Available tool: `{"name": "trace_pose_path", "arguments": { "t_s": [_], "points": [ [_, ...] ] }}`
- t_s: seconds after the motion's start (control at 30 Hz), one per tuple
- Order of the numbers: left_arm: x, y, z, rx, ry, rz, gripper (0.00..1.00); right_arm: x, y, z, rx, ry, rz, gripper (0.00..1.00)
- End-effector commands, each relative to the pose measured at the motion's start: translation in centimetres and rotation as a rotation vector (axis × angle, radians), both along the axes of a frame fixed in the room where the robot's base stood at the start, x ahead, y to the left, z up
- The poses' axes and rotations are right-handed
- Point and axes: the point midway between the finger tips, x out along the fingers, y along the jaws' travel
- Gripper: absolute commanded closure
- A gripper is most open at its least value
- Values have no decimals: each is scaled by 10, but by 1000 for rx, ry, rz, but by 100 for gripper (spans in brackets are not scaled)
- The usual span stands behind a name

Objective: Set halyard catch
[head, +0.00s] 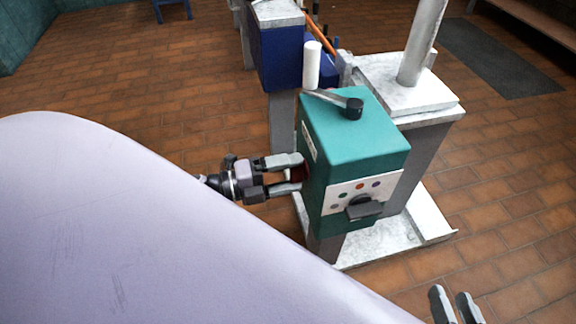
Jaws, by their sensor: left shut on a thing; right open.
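A teal box (355,140) stands on a grey post beside the mast (421,45). On its top is a lever (330,100) with a black hub and an upright white handle (312,65). Its front has a white panel with coloured dots (360,187) and a dark knob (364,208). My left gripper (295,173) is at the box's left side, its fingers shut on a small dark red part (297,174) that they mostly hide. I cannot tell which piece is the halyard catch. My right gripper (456,304) is open and empty at the bottom edge, apart from the box.
The mast rises from a pale stone-topped block (405,90). A pale base plate (385,240) lies under the box. A blue box (281,55) on a post stands behind. A dark mat (500,57) lies at right. Tiled floor is open at left and right.

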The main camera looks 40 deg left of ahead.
Motion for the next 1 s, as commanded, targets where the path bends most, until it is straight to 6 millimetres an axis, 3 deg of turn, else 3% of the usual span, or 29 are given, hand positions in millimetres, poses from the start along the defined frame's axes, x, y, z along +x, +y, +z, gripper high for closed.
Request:
{"name": "trace_pose_path", "arguments": {
  "t_s": [0.63,0.67,0.7,1.0],
  "points": [
    [1,-3,2,33,-38,-4,54,0,0,-1,-2,3,3,57],
    [1,-3,2,33,-38,-4,14,0,0,-1,-2,3,3,57],
    [1,-3,2,33,-38,-4,1,-1,0,-1,-2,3,3,57],
    [-2,1,1,34,-31,-1,0,0,0,1,-3,1,3,57]
  ]
}}
